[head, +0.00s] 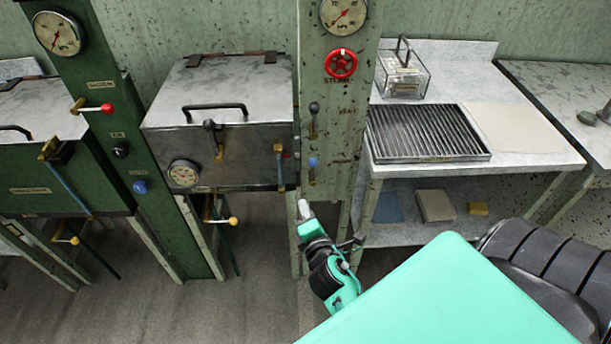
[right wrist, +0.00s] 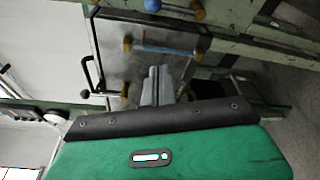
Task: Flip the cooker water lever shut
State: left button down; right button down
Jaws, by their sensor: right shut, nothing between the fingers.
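The cooker looks like the grey metal box (head: 225,155) with a hinged lid and a front gauge. A lever with a long blue handle (head: 281,170) hangs down from a brass valve at its right front; it also shows in the right wrist view (right wrist: 165,48). On the green post (head: 338,130) just right, a blue-knobbed lever (head: 312,165) sits below a grey-knobbed one (head: 314,110). I cannot read which label says water. My right gripper (head: 303,208) is shut and empty, below these levers and apart from them; its fingers (right wrist: 155,84) show pale. My left gripper is out of view.
A red steam handwheel (head: 341,64) and a gauge are on the post above. A yellow-knobbed drain-like lever (head: 232,221) sticks out under the box. At right is a metal table with a ribbed tray (head: 425,133). The left post (head: 130,150) carries a red-knobbed lever.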

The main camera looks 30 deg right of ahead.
aim_at(313, 169)
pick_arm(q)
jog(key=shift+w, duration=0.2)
